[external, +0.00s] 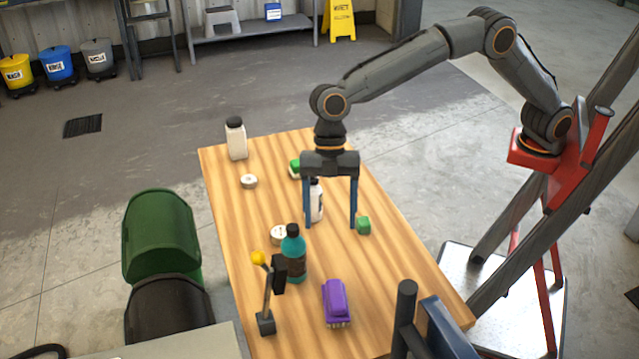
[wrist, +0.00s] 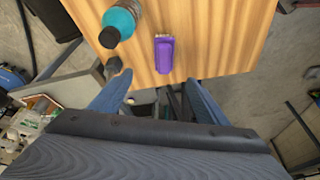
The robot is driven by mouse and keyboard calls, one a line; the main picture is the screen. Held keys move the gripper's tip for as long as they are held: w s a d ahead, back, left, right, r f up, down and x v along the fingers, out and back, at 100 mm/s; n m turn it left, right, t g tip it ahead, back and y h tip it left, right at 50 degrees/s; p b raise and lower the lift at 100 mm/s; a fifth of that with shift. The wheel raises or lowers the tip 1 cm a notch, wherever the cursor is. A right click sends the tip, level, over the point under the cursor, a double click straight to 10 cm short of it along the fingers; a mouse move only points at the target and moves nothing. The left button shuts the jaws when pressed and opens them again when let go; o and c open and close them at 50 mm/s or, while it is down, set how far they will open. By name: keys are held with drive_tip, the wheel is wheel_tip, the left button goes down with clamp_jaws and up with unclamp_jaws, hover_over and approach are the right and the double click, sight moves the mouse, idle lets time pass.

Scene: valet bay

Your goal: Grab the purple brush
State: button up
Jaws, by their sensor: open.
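The purple brush (external: 336,302) lies on the wooden table toward its near end, bristles down. It also shows in the wrist view (wrist: 164,54), beyond my fingertips. My gripper (external: 330,226) points down over the middle of the table with its two blue fingers wide apart. It is open and is farther back on the table than the brush. In the wrist view my gripper (wrist: 160,84) shows its fingers spread on either side, with nothing held between them.
A teal bottle (external: 293,258) and a small stand with a yellow ball (external: 266,300) are left of the brush. A white dark-capped bottle (external: 236,142) stands at the far left corner.

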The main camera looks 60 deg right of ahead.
drive_tip(key=n, duration=0.2)
hover_over(336, 290)
drive_tip(key=w, duration=0.1)
drive_tip(key=f, duration=0.9)
drive_tip(key=d+f, duration=0.1)
drive_tip(key=f, duration=0.3)
drive_tip(key=shift+w+d, duration=0.1)
drive_tip(key=shift+w, duration=0.15)
drive_tip(key=shift+s+p+x, duration=0.15)
drive_tip(key=shift+p+x, duration=0.35)
drive_tip(key=shift+x, duration=1.5)
drive_tip(key=shift+s+p+x, duration=0.15)
drive_tip(key=shift+p+x, duration=0.35)
drive_tip(key=shift+x, duration=1.45)
drive_tip(key=shift+d, duration=0.2)
drive_tip(key=shift+c, duration=0.5)
drive_tip(key=c, duration=1.1)
